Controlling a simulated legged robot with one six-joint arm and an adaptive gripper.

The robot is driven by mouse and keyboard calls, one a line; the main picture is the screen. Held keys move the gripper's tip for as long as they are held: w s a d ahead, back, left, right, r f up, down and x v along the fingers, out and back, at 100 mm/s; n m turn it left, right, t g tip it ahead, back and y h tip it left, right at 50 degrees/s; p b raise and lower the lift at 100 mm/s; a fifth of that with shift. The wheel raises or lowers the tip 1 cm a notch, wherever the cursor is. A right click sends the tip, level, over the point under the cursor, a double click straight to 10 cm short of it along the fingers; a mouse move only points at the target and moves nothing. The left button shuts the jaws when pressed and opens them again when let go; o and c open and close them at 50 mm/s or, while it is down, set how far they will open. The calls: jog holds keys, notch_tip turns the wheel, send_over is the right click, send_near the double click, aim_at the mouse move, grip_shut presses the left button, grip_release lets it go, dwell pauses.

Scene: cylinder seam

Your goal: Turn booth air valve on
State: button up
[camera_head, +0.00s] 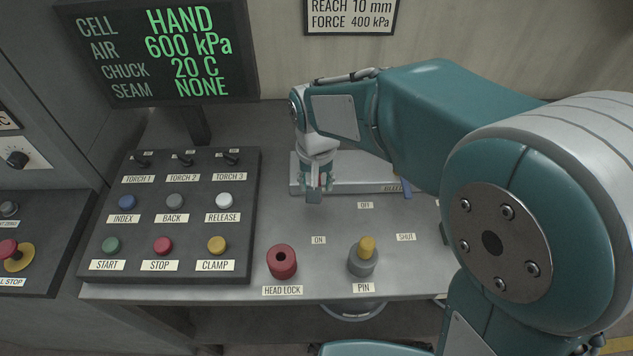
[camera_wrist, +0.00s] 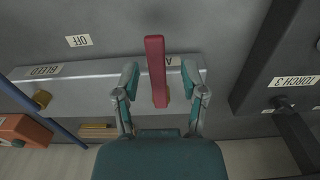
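The air valve's red lever (camera_wrist: 155,62) stands out in the wrist view, in front of a light manifold bar with a partly hidden label starting with "A". My gripper (camera_wrist: 162,85) is open, with one finger on each side of the lever and visible gaps to both. In the head view my gripper (camera_head: 315,188) points down at the bar (camera_head: 350,185), and only a sliver of red shows between its fingers. An OFF label (camera_wrist: 79,41) lies near the lever in the wrist view. An ON label (camera_head: 319,240) lies on the bench in the head view.
A blue lever (camera_head: 406,192) by the BLEED label stands right of my gripper. The button panel (camera_head: 180,287) with torch switches is left. The red head lock knob (camera_head: 282,262) and yellow-topped pin (camera_head: 364,258) stand in front. A display (camera_head: 150,98) reads AIR 600 kPa.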

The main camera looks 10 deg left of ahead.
notch_tip(320, 180, up, 12)
dwell(0.7)
jog(key=shift+a+f, duration=0.1)
jog(key=s+d+r+m+t, duration=0.1)
jog(key=s+d, duration=0.1)
jog(key=d, duration=0.6)
jog(key=s+d+r+m+t, duration=0.1)
jog(key=s+d+r+t, duration=0.1)
jog(key=d, duration=0.6)
jog(key=s+d+f+t, duration=0.2)
jog(key=s+d+f, duration=0.1)
jog(key=s+d, duration=0.5)
jog(key=shift+d+m+t, duration=0.3)
jog(key=shift+d+m, duration=0.1)
jog(key=shift+d, duration=0.3)
